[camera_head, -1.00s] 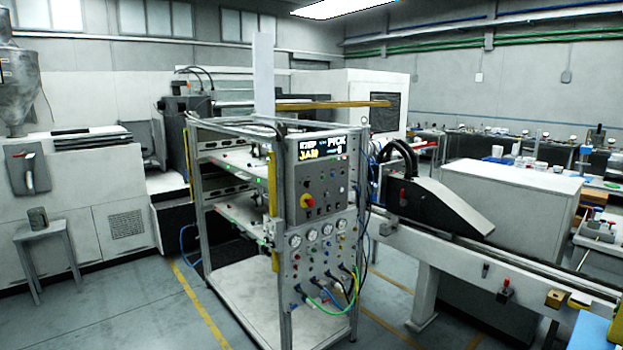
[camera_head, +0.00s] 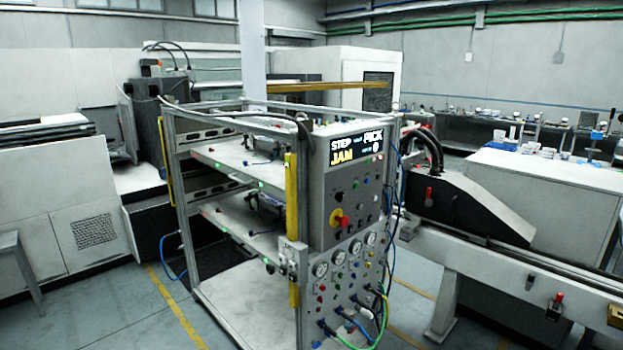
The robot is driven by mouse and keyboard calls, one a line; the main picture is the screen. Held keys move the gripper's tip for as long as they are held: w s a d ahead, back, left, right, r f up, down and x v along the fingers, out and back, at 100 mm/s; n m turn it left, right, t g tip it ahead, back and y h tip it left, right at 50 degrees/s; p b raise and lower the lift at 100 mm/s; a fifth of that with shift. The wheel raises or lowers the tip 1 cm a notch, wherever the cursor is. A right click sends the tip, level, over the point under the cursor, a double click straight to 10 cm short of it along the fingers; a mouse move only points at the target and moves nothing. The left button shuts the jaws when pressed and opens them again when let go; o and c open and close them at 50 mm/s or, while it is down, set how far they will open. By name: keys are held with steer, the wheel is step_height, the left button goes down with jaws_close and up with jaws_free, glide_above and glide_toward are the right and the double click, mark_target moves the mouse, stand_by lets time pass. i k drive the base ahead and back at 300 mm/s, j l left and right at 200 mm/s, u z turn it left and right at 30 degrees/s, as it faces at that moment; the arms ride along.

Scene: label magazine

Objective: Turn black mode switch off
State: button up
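A grey control panel (camera_head: 350,195) is on the front of an open metal rack in the middle of the head view. Its display (camera_head: 355,146) reads STEP, PICK and JAM. Below the display are several small dark knobs or buttons, one of them a black one (camera_head: 339,197) above a red emergency stop (camera_head: 339,217) on a yellow base. They are too small to tell which is the black mode switch or how it is set. My gripper is not in view.
The metal rack (camera_head: 184,225) has two shelves with small parts. Gauges and coloured hoses (camera_head: 372,327) are below the panel. A conveyor (camera_head: 500,270) runs to the right. Grey floor (camera_head: 120,315) is clear at the front left.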

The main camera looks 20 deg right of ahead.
mark_target(339, 197)
steer(key=i+l+u, duration=0.1)
steer(key=i+l, duration=0.15)
steer(key=i+l+u, duration=0.15)
steer(key=l, duration=0.3)
steer(key=i+l+u, duration=0.1)
steer(key=i+l, duration=0.15)
steer(key=l, duration=0.15)
steer(key=i+l+u, duration=0.15)
steer(key=l, duration=0.3)
